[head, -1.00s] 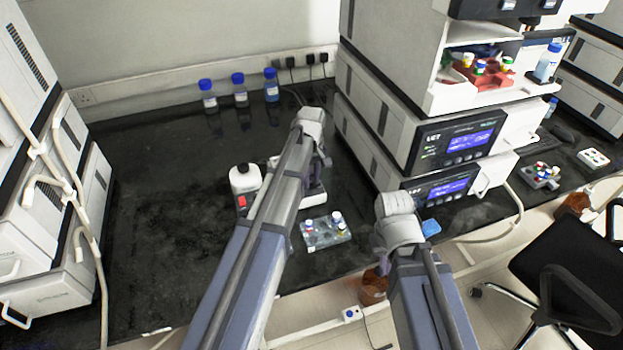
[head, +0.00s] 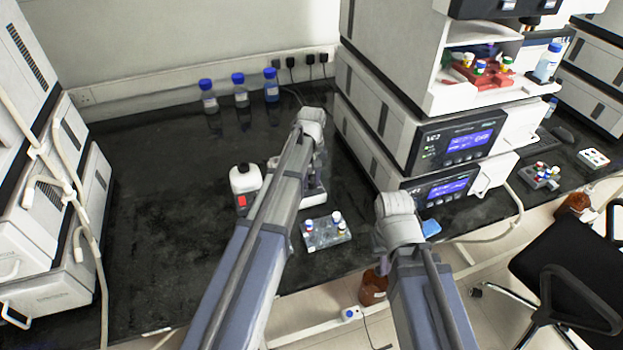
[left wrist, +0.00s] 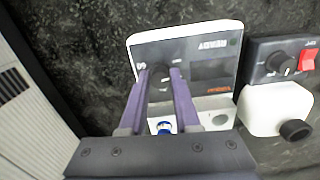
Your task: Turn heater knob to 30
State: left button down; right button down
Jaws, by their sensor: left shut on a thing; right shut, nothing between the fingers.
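In the left wrist view a white device (left wrist: 225,35) has a dark front panel with a small display and a dark round knob (left wrist: 160,82). My left gripper's purple fingers (left wrist: 160,80) lie on both sides of this knob and are shut on it. The fingers hide part of the knob and its scale, so I cannot read its setting. In the head view the left gripper (head: 321,168) is over the device (head: 313,196), which my arm mostly hides. My right gripper (head: 380,242) is partly visible, shut and empty, near the bench's front edge.
Right of the device in the left wrist view is a dark box with another knob (left wrist: 279,63) and a red switch (left wrist: 308,60), beside a white bottle (left wrist: 275,108). A vial rack (head: 326,232) stands in front.

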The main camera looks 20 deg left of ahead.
aim_at(311, 181)
pick_arm(q)
jog(key=m, duration=0.4)
jog(key=shift+m, duration=2.1)
jog(key=c, duration=0.6)
grip_release()
notch_tip(311, 181, up, 8)
jog(key=p, duration=0.8)
